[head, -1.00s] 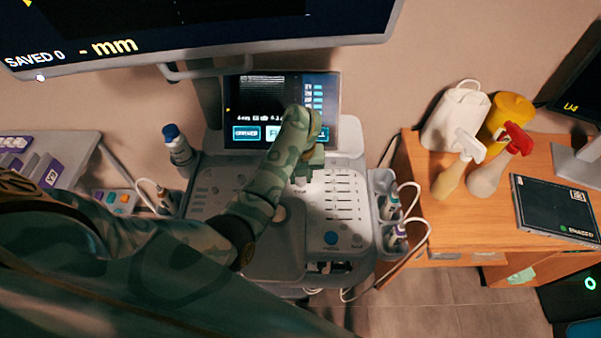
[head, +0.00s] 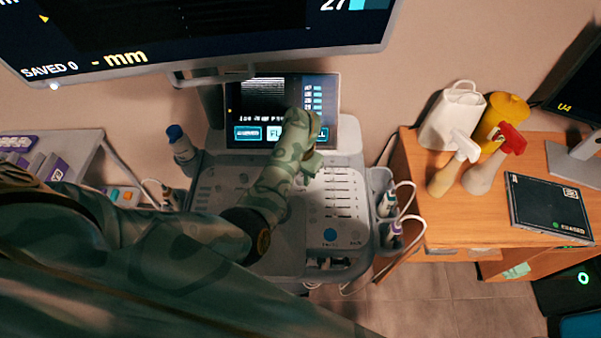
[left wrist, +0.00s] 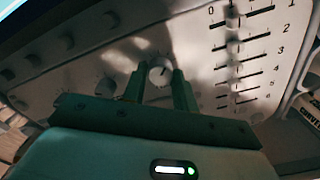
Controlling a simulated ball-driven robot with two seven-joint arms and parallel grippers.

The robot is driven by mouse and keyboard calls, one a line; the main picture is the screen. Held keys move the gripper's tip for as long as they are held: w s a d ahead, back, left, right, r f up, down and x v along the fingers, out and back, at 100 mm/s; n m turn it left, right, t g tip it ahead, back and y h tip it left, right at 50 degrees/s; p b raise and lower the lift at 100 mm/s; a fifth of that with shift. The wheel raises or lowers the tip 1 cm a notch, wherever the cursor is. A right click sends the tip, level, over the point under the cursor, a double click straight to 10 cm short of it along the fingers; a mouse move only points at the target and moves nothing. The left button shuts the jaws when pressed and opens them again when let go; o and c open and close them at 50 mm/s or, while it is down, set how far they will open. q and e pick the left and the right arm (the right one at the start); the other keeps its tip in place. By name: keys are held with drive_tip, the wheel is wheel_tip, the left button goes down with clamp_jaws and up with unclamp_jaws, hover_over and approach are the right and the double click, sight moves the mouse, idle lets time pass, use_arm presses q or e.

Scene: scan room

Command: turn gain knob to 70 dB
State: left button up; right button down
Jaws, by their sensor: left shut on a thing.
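My left gripper (head: 309,166) reaches over the control panel (head: 340,228) of the scan console. In the left wrist view its two green fingers (left wrist: 158,82) are shut on a round white knob (left wrist: 159,70), one finger on each side. No number or label beside the knob is readable, so its setting cannot be told. In the head view the gripper and forearm hide the knob. The console screen (head: 262,97) is lit behind the gripper, which covers part of its lower half. My right gripper is not in view.
Slider rows (left wrist: 240,58) lie right of the held knob, and other knobs (left wrist: 106,86) lie left. A large monitor (head: 230,52) overhangs the console. Probes (head: 390,204) hang at its right side. A wooden desk (head: 440,218) with spray bottles (head: 495,163) stands farther right.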

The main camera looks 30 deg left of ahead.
sight(301, 177)
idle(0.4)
use_arm(q)
drive_tip(key=o, duration=1)
drive_tip(key=shift+c, duration=0.2)
wheel_tip(301, 177, up, 16)
drive_tip(key=p, duration=0.6)
drive_tip(key=shift+r, duration=0.2)
